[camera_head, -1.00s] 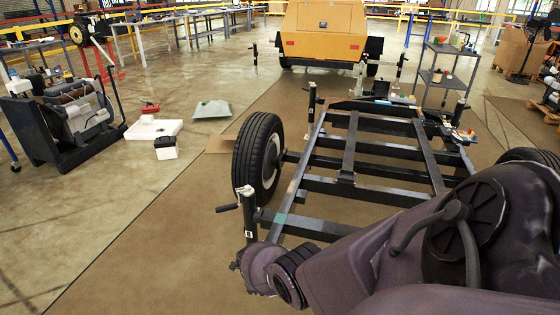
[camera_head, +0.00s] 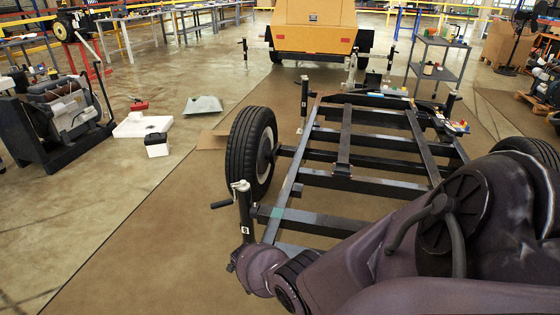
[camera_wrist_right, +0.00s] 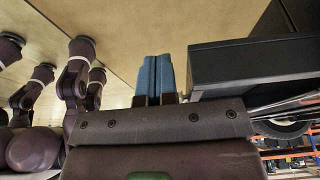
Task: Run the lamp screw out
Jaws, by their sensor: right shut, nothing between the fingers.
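The trailer's black frame (camera_head: 365,185) stands in front of me, with a crank-handled jack post (camera_head: 244,205) at its near left corner. I cannot make out a lamp or its screw in either view. My right arm (camera_head: 400,240) reaches in from the right across the near part of the frame, and its gripper is hidden in the head view. In the right wrist view my right gripper (camera_wrist_right: 153,76) has its blue fingers together with nothing between them, just left of a black beam (camera_wrist_right: 255,62). I cannot tell whether they touch. My left gripper is not in view.
A wheel (camera_head: 252,150) stands at the frame's left side. A white box (camera_head: 157,144) and an engine on a stand (camera_head: 60,115) are at left.

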